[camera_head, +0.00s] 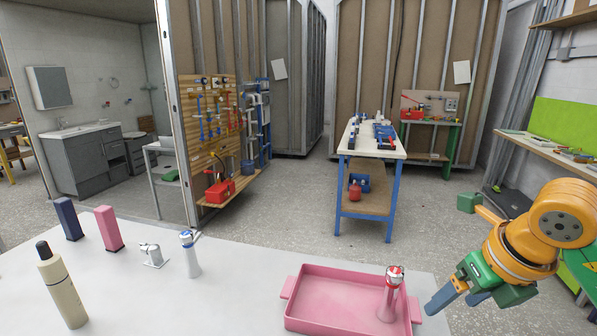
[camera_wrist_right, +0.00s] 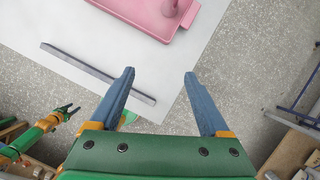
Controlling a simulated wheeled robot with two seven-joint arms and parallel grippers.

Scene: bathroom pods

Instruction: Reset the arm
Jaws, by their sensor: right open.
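My right arm comes in at the right of the head view, and my right gripper (camera_head: 456,302) is just off the right edge of the white table, close to the pink tray (camera_head: 340,277). In the right wrist view the two blue fingers of this gripper (camera_wrist_right: 159,74) stand wide apart with nothing between them, and the tray (camera_wrist_right: 122,8) lies beyond them. A small green and orange gripper (camera_wrist_right: 65,112), which looks like my left one, shows at the left of that view, too small to judge. My left gripper is not in the head view.
On the white table (camera_head: 220,290) are a blue-topped tap (camera_head: 191,256), a chrome tap (camera_head: 153,256), a cream bottle (camera_head: 63,290), and pink (camera_head: 109,229) and navy (camera_head: 68,219) blocks. A grey bar (camera_wrist_right: 97,74) lies near the table's edge.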

